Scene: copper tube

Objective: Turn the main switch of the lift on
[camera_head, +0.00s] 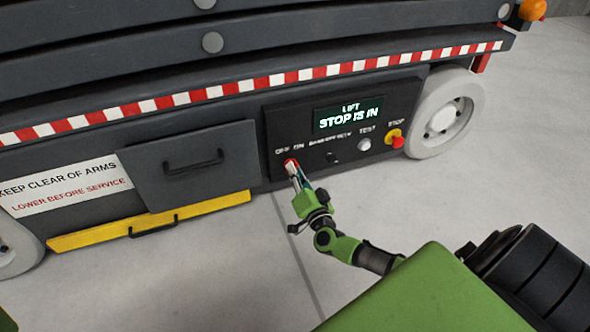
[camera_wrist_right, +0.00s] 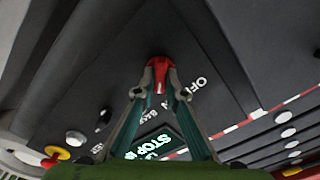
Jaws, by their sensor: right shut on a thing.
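The lift's control panel (camera_head: 345,122) faces me on the side of the dark lift. Its red main switch (camera_head: 290,162) sits at the panel's left end, by the OFF and ON labels. My right gripper (camera_head: 294,169) is shut on this switch, its fingers reaching up to it from below. In the right wrist view the red switch (camera_wrist_right: 160,68) is between the tips of my right gripper (camera_wrist_right: 160,78). The fingers partly hide it, and I cannot tell for sure which label it points to. My left gripper is not in view.
The display (camera_head: 348,116) reads "LIFT STOP IS IN". Right of the switch are a small dark selector (camera_head: 333,157), a pale TEST button (camera_head: 364,145) and a red STOP button on yellow (camera_head: 394,138). A handled drawer (camera_head: 185,172) is at left. The floor in front is clear.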

